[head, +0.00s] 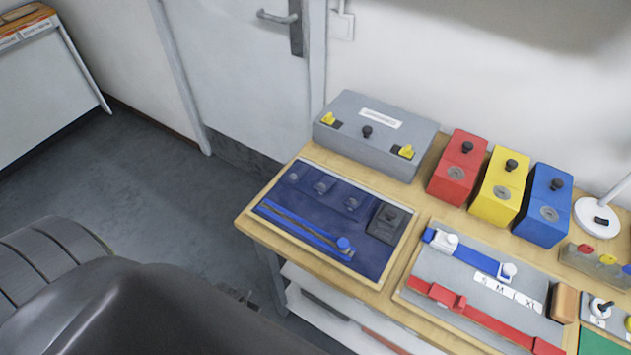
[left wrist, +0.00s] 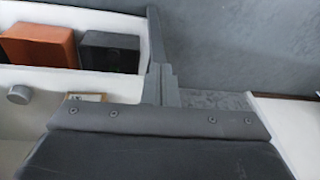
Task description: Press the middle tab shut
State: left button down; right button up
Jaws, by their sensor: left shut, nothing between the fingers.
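A dark navy panel (head: 277,240) in a wooden frame lies at the left end of the bench in the head view. Near its back edge is a row of three small tabs with round grey studs; the middle tab (head: 322,187) sits between the left tab (head: 293,176) and the right tab (head: 351,203). They are too small to tell open from shut. My left gripper (left wrist: 160,84) is shut and empty in the left wrist view, away from the panel, which that view does not show. My right gripper is not in view.
On the panel are a blue strip with a round knob (head: 343,244) and a dark block (head: 388,221). Behind stands a grey box (head: 376,138), with red, yellow and blue boxes to its right. An orange box (left wrist: 38,47) and a dark box (left wrist: 110,52) show in the left wrist view.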

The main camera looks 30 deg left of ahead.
aim_at(318, 189)
pick_arm(q)
jog(key=w+d+r+t, duration=0.1)
jog(key=w+r+t, duration=0.15)
jog(key=r, duration=0.75)
jog(key=w+d+r+t, duration=0.1)
jog(key=w+r, duration=0.3)
jog(key=r, duration=0.7)
jog(key=w+d+r+t+h, duration=0.1)
jog(key=w+d+r+t, duration=0.1)
jog(key=w+r, duration=0.5)
jog(key=w+d+r+m+t+h, duration=0.1)
jog(key=w+d+r+t, duration=0.1)
jog(key=w+r+t, duration=0.2)
notch_tip(318, 189, up, 3)
jog(key=w, duration=0.2)
jog(key=shift+w+d+f, duration=0.15)
jog(key=shift+w, duration=0.2)
jog(key=shift+f, duration=0.1)
